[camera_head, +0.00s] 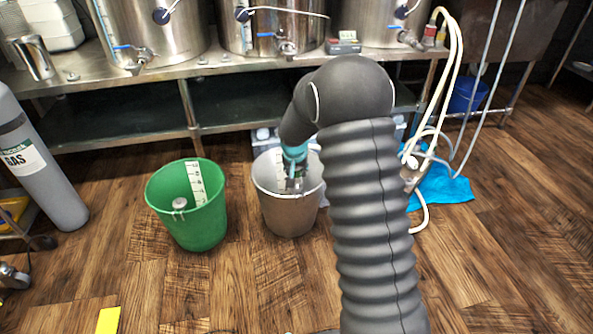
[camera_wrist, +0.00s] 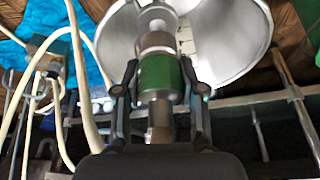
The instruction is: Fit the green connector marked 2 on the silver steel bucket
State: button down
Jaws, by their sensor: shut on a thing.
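The silver steel bucket (camera_head: 290,215) stands on the wood floor in front of the steel bench. Its pale inside and rim (camera_wrist: 250,35) fill the top of the wrist view. My gripper (camera_head: 295,180) points down into the bucket's mouth. In the wrist view my gripper (camera_wrist: 160,82) is shut on the green connector (camera_wrist: 158,72), one finger on each side. A pale metal cylindrical fitting (camera_wrist: 155,20) inside the bucket lies in line with the connector. I cannot tell whether they are joined or only close. The connector's mark does not show.
A steel bench (camera_head: 160,75) with tanks is behind. A grey gas cylinder (camera_head: 40,165) stands far left. Pale hoses (camera_head: 450,60) hang at right over a blue cloth (camera_head: 445,187).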

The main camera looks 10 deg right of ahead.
jog(key=shift+f+b, duration=0.4)
jog(key=shift+f, duration=0.85)
dwell(0.5)
jog(key=c, duration=0.6)
grip_release()
jog(key=v, duration=1.2)
jog(key=s+n+g, duration=0.2)
jog(key=s+n, duration=0.1)
jog(key=s, duration=0.7)
jog(key=s+d+r+t+y+p, duration=0.1)
jog(key=s+r+t+p, duration=0.2)
jog(key=s+r+p, duration=0.7)
jog(key=s+r, duration=1.5)
jog(key=s, duration=0.1)
jog(key=shift+s+p, duration=0.25)
jog(key=shift+p, duration=0.05)
